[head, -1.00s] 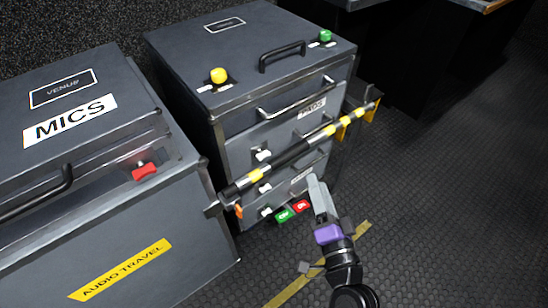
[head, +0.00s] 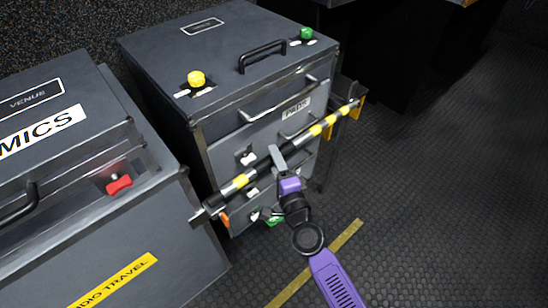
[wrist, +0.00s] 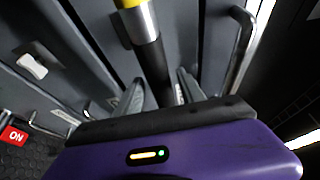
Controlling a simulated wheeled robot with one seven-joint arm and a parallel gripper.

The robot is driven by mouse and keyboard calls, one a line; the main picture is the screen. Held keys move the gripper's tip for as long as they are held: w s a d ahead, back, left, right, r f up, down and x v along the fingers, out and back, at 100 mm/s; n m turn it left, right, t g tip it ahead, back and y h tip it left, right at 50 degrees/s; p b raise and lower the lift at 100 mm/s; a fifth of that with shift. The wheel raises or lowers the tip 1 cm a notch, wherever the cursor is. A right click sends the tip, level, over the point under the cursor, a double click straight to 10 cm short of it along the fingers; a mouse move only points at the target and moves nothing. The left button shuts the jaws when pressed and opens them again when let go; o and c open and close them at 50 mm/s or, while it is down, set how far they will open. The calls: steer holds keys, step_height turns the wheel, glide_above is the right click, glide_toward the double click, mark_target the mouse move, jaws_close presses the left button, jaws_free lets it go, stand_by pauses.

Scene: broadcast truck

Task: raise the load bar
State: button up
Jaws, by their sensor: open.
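The load bar (head: 239,182) is a black and silver bar with yellow bands. My gripper (head: 276,155) is at the bar's black middle section. In the wrist view the bar (wrist: 150,62) passes between the two open fingers (wrist: 158,95), one on each side. Whether either finger touches it, I cannot tell. My gripper hides part of the lower drawers.
The drawer case (head: 225,58) has drawer handles and white latches behind the bar. A red ON label (wrist: 14,136) shows in the wrist view. The MICS case (head: 75,190) stands close on the left. Dark floor (head: 420,190) is free on the right.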

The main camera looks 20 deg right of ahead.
steer(key=shift+w, duration=0.4)
steer(key=shift+c, duration=0.5)
jaws_close()
stand_by(0.7)
